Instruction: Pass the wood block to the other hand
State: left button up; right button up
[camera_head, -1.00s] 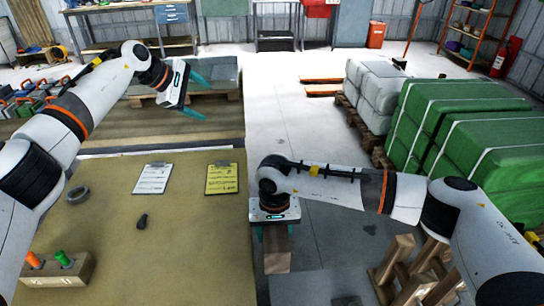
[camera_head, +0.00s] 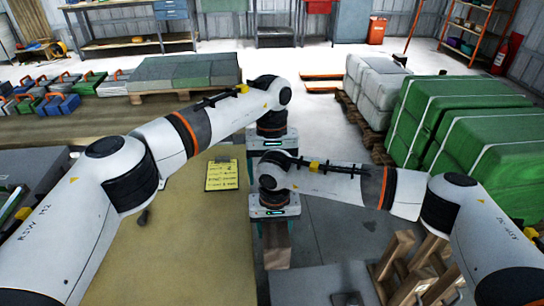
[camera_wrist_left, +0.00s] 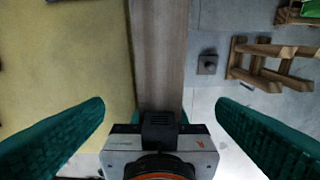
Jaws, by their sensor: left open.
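The wood block (camera_head: 277,256) is a brown bar held by my right gripper (camera_head: 273,222) beside the table's right edge. In the left wrist view the wood block (camera_wrist_left: 160,55) runs up from the right gripper (camera_wrist_left: 159,122), whose teal fingers lie on both sides of it. My left gripper (camera_head: 268,146) is just behind the right one in the head view, its fingertips hidden. In the left wrist view my left gripper's teal fingers (camera_wrist_left: 160,105) are wide apart, with the right gripper and part of the block between them in the picture. I cannot tell any contact.
The tan table (camera_head: 190,265) carries a yellow clipboard (camera_head: 222,175). Wooden trestle-like frames (camera_head: 415,265) stand on the floor at right. Green wrapped bales (camera_head: 450,115) stand farther right. My left arm covers much of the table.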

pick_arm(q)
jog(key=f, duration=0.4)
jog(key=s+f, duration=0.1)
jog(key=f, duration=0.2)
pick_arm(e)
jog(key=shift+r, duration=0.1)
pick_arm(q)
jog(key=shift+c, duration=0.6)
jog(key=shift+r, duration=0.1)
jog(key=c, duration=1.5)
jog(key=shift+c, duration=0.3)
pick_arm(e)
jog(key=o, duration=1.6)
jog(key=shift+o, duration=0.2)
